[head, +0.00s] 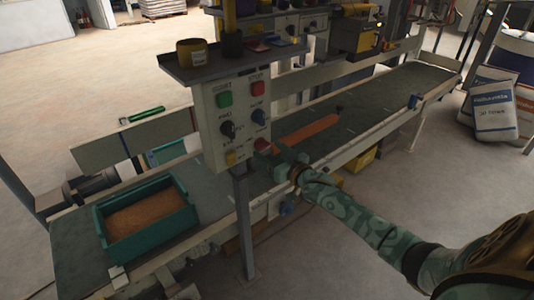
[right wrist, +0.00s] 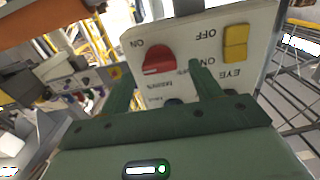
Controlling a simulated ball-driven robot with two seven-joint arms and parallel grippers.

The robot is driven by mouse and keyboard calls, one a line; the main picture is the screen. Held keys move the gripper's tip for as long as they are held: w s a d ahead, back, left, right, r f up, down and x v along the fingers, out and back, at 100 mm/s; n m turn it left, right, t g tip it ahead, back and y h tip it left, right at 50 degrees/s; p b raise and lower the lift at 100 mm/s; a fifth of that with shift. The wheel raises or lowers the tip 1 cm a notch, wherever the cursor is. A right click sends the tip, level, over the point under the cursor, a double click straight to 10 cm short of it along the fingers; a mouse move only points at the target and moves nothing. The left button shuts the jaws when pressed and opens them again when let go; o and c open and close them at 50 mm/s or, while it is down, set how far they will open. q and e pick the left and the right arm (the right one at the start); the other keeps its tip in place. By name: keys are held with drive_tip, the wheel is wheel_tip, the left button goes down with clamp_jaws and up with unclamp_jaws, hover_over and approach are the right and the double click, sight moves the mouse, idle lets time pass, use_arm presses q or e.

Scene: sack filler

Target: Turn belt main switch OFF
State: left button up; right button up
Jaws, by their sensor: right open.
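A pale control panel (head: 238,110) stands on a post beside the conveyor. A red rocker switch (head: 261,144) is low on its right side, and a yellow switch (head: 231,157) is low on its left. In the right wrist view the panel appears upside down. There the red rocker (right wrist: 158,60) has ON lettering beside it, and the yellow rocker (right wrist: 235,43) is labelled EYE. My right gripper (head: 274,156) is open at the panel's lower right. Its fingers (right wrist: 160,70) are spread on either side of the red rocker's line; contact is not clear. My left gripper is out of view.
Green (head: 224,100) and red (head: 257,88) buttons and black (head: 227,129) and blue (head: 259,117) knobs sit above the switches. A teal crate (head: 147,246) of brown material stands on the belt (head: 215,190).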

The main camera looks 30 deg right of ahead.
drive_tip(key=shift+w, duration=0.7)
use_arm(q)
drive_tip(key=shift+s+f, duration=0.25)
use_arm(e)
drive_tip(key=c, duration=1)
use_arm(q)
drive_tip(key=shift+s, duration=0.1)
